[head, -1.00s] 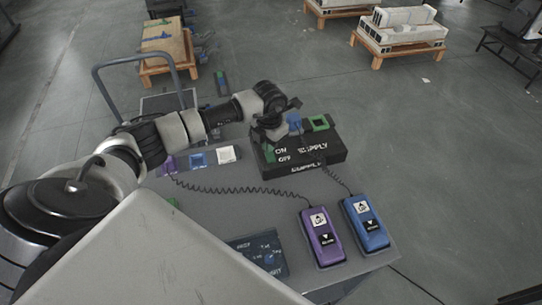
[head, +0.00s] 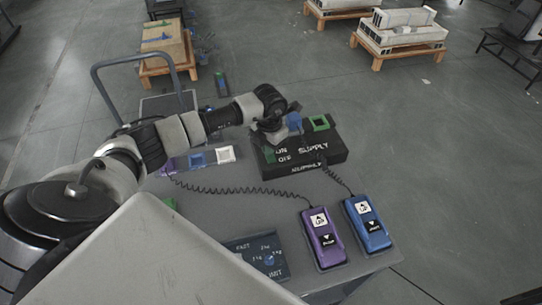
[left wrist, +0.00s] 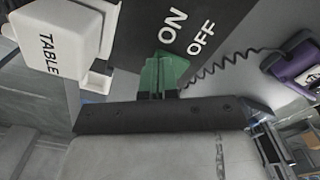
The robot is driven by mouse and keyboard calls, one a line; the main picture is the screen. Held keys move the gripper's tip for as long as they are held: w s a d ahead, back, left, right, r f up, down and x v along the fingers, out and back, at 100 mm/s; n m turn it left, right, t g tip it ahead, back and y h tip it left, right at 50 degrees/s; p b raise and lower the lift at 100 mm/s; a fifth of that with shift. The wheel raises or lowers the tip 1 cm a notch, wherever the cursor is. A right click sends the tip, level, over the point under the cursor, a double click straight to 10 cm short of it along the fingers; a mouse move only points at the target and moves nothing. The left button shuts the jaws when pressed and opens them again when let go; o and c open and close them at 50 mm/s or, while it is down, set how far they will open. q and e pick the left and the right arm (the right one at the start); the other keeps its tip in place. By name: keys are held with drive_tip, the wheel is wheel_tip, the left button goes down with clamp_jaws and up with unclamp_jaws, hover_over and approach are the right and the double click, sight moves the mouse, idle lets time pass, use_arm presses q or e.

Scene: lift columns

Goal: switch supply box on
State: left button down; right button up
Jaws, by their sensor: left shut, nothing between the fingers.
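The black supply box (head: 325,152) stands at the far right of the grey table, with white ON, OFF and SUPPLY lettering on it. Its green switch piece (head: 270,155) shows beside the ON and OFF words, and also in the left wrist view (left wrist: 152,72). My left gripper (head: 268,138) is over the left part of the box, shut with nothing between its fingers. The gripper partly hides the switch. My right gripper is not in view.
Blue (head: 367,224) and purple (head: 322,238) hand controls lie on the table, with coiled cords running back. A dark control panel (head: 258,255) is at the front. A white block marked TABLE (left wrist: 62,42) is close beside the gripper in the wrist view.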

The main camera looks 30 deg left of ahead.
use_arm(q)
drive_tip(key=shift+f, duration=0.3)
drive_tip(key=shift+s, duration=0.1)
drive_tip(key=shift+r+p, duration=0.5)
drive_tip(key=shift+r, duration=0.4)
drive_tip(key=shift+r+p, duration=1.7)
drive_tip(key=shift+r, duration=1)
drive_tip(key=shift+f, duration=0.1)
